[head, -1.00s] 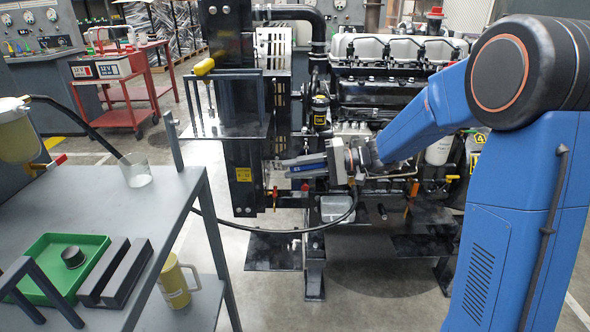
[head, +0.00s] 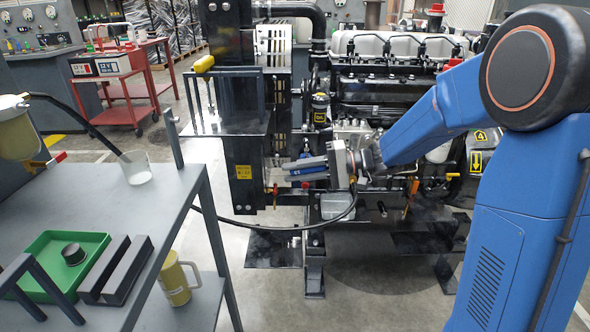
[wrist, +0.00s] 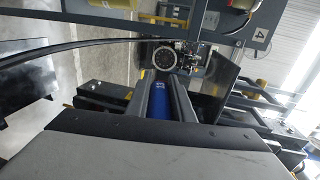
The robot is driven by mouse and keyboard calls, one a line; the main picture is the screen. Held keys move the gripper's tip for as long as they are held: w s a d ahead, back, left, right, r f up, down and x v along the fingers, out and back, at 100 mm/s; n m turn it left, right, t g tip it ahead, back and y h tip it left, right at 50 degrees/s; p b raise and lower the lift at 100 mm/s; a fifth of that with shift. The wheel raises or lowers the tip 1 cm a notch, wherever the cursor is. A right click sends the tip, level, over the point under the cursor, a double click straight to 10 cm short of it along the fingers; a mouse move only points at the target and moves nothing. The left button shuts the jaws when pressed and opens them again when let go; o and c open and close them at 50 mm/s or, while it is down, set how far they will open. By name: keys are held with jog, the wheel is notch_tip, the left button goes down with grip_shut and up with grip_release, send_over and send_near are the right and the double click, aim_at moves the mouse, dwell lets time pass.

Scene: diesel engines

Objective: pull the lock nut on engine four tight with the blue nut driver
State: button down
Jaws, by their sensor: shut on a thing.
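My gripper (head: 296,170) points left in front of the engine, in the head view. It is shut on the blue nut driver (head: 306,170), whose blue part shows between the fingers. In the wrist view the blue driver (wrist: 159,105) lies lengthwise between the two dark fingers (wrist: 160,97). The driver's tip and the lock nut are not clear in either view, so I cannot tell whether they touch. The engine (head: 380,98) stands behind my arm.
A grey bench (head: 95,195) at the left holds a green tray (head: 98,240) and a clear cup (head: 135,168). A yellow mug (head: 176,280) stands on its lower shelf. A black hose (head: 255,228) loops below my gripper. A yellow-handled tool (head: 204,65) stands in a rack.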

jog(key=shift+s+a, duration=0.15)
jog(key=shift+s, duration=2.65)
